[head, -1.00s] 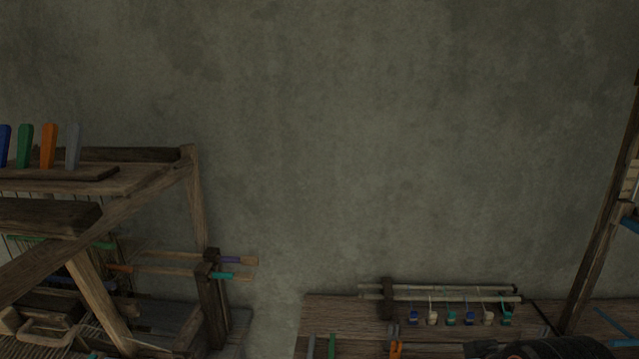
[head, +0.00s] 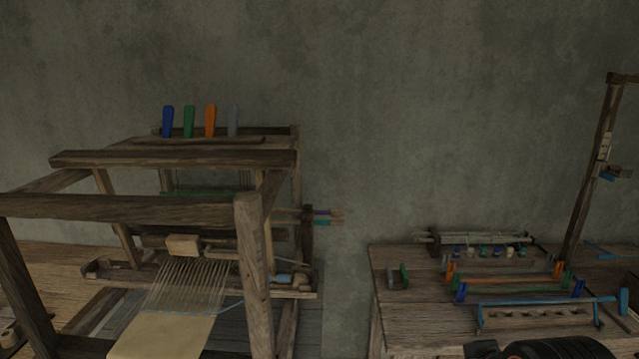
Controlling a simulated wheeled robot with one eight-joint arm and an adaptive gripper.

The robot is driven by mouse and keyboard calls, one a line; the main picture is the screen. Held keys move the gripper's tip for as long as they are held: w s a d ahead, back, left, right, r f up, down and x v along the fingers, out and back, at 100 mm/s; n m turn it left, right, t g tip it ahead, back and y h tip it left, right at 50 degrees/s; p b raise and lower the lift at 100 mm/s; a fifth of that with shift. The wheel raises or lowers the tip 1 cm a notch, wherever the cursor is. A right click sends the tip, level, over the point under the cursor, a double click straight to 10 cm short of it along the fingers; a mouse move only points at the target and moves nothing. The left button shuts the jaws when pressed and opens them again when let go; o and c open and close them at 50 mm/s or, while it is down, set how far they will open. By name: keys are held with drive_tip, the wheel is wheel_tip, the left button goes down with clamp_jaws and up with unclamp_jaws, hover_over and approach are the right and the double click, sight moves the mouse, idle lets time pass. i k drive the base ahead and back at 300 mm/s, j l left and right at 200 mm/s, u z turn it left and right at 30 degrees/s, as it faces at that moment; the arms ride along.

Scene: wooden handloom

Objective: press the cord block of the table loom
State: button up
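A wooden loom frame (head: 255,270) stands at the left in the head view. Blue, green, orange and grey levers (head: 210,121) stand upright on its top. Pale warp threads (head: 190,285) run down to cream cloth (head: 165,335) at its front. A small light wooden block (head: 183,245) sits above the threads; I cannot tell whether it is the cord block. My gripper's fingers are not visible. A dark rounded part, likely of my arm, shows at the bottom right edge, well apart from the loom.
A wooden workbench (head: 410,315) at the right holds a blue-ended rack (head: 535,303), coloured pegs and a rod rack with small hanging pieces (head: 485,245). A tall wooden post (head: 593,165) rises at the far right. A narrow gap separates loom and bench.

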sight(177, 245)
drive_tip(key=i+j, duration=0.1)
drive_tip(key=j, duration=0.9)
drive_tip(key=i+j, duration=0.1)
drive_tip(key=j, duration=0.9)
drive_tip(key=i+j+z, duration=0.1)
drive_tip(key=j, duration=0.9)
drive_tip(key=k, duration=0.15)
